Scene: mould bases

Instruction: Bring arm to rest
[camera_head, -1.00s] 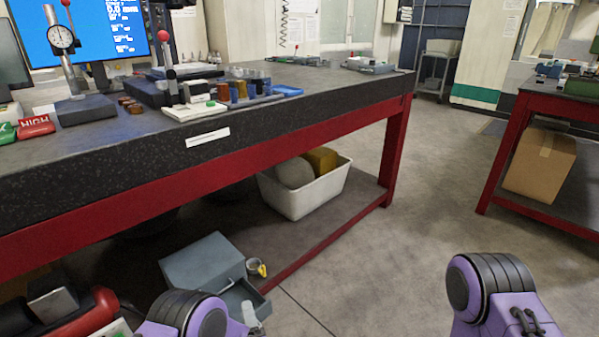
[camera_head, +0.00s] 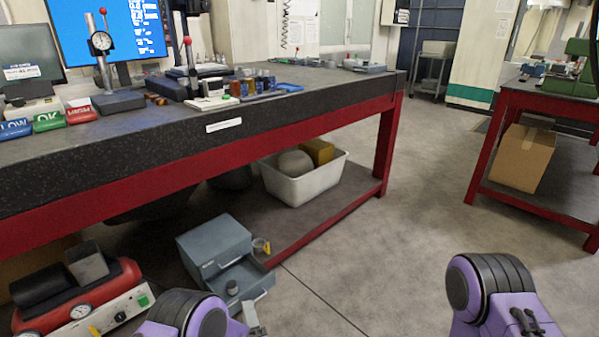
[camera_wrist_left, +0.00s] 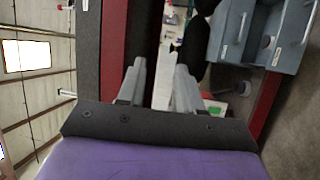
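My left arm (camera_head: 188,314) shows as a purple and black joint at the bottom left of the head view. A small grey part of my left gripper (camera_head: 251,317) shows beside it, low over the floor area near the bench. In the left wrist view the left gripper (camera_wrist_left: 159,75) has two grey fingers standing apart, with nothing between them. My right arm (camera_head: 495,295) shows as a purple and black joint at the bottom right. The right gripper is out of view.
A dark-topped bench with a red frame (camera_head: 300,120) crosses the left. Beneath it are a white bin (camera_head: 305,183), a grey drawer cabinet (camera_head: 214,248) and a red compressor (camera_head: 75,300). A second red-framed table (camera_head: 484,155) with a cardboard box (camera_head: 522,158) stands right. Floor between is open.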

